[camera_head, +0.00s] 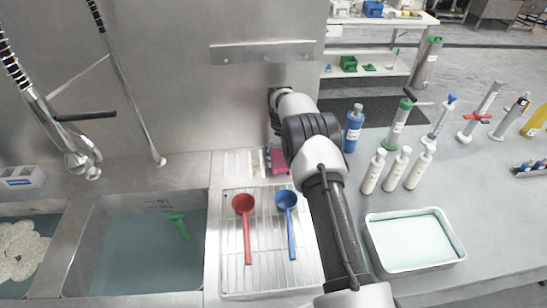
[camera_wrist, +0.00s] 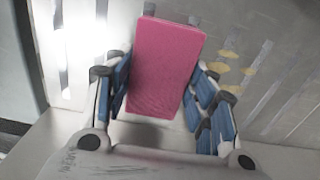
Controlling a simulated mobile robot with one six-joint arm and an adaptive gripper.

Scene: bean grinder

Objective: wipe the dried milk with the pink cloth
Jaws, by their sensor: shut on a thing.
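The pink cloth (camera_wrist: 165,65) is a flat block shape in the wrist view, between the blue-padded fingers of my gripper (camera_wrist: 162,88), which is shut on it. In the head view a pink part of the cloth (camera_head: 279,160) shows beside my arm, behind the drying rack; the gripper itself is mostly hidden there. Several yellowish spots, apparently the dried milk (camera_wrist: 222,68), lie on the pale grey surface just right of the cloth in the wrist view. I cannot tell whether the cloth touches the surface.
A red ladle (camera_head: 244,206) and a blue ladle (camera_head: 287,204) lie on the metal rack (camera_head: 236,281). A water-filled sink (camera_head: 120,255) is left. White bottles (camera_head: 396,168), a blue bottle (camera_head: 353,128) and a tray (camera_head: 372,258) stand right. A steel wall rises behind.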

